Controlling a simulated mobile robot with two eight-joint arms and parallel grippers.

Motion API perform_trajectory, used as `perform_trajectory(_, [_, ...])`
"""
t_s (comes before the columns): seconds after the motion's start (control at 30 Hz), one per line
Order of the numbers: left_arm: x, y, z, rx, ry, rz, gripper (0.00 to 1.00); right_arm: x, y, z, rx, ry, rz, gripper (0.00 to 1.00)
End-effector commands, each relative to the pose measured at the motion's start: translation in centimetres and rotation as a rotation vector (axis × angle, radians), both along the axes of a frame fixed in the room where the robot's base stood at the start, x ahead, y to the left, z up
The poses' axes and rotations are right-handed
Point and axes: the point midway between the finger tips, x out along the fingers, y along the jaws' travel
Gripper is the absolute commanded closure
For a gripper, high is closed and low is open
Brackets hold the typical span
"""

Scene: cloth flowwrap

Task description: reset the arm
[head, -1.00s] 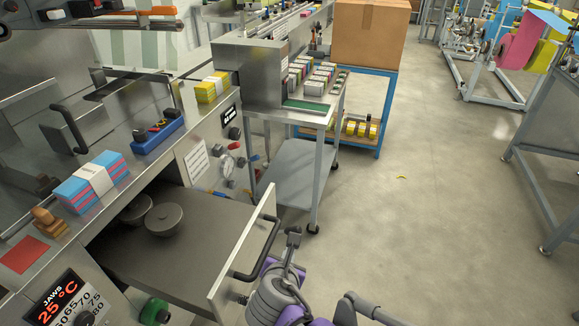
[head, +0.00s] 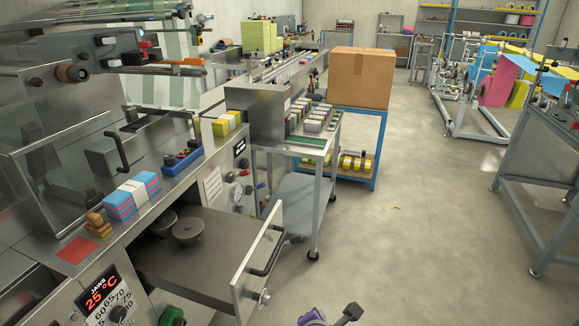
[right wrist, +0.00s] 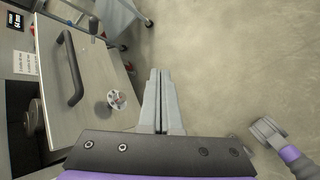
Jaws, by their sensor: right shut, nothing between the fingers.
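My right gripper (right wrist: 160,98) shows in the right wrist view with its two grey fingers together and nothing between them. It points past the drawer front, over the grey floor, and is apart from the black drawer handle (right wrist: 70,68). In the head view only a purple and dark piece of my own arm shows at the bottom edge, to the right of the drawer. My left gripper is not in view.
The drawer (head: 190,262) stands open with round dark weights (head: 187,231) in it; its handle (head: 268,252) juts out. A steel cart (head: 300,195) and a cardboard box (head: 362,76) on a blue stand are beyond.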

Motion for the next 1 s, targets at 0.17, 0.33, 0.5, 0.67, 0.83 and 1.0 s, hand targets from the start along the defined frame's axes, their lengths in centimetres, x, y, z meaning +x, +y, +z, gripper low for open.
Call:
perform_trajectory(0.17, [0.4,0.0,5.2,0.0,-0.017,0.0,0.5,-5.1,-6.5,2.7,0.452,0.033,-0.55,1.0])
perform_trajectory(0.33, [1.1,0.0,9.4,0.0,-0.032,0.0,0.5,-10.1,-10.1,4.4,0.911,0.03,-1.141,1.0])
perform_trajectory(0.5, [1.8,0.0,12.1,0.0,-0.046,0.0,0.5,-12.8,-10.9,5.6,1.213,0.016,-1.535,1.0])
perform_trajectory(0.67, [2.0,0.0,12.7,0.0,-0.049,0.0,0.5,-13.6,-11.0,5.7,1.317,0.013,-1.675,1.0])
perform_trajectory(0.83, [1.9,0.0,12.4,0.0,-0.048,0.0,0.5,-13.7,-10.9,5.5,1.323,0.015,-1.684,1.0])
perform_trajectory(1.0, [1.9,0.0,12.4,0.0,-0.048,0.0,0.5,-13.7,-10.9,5.5,1.321,0.014,-1.682,1.0])
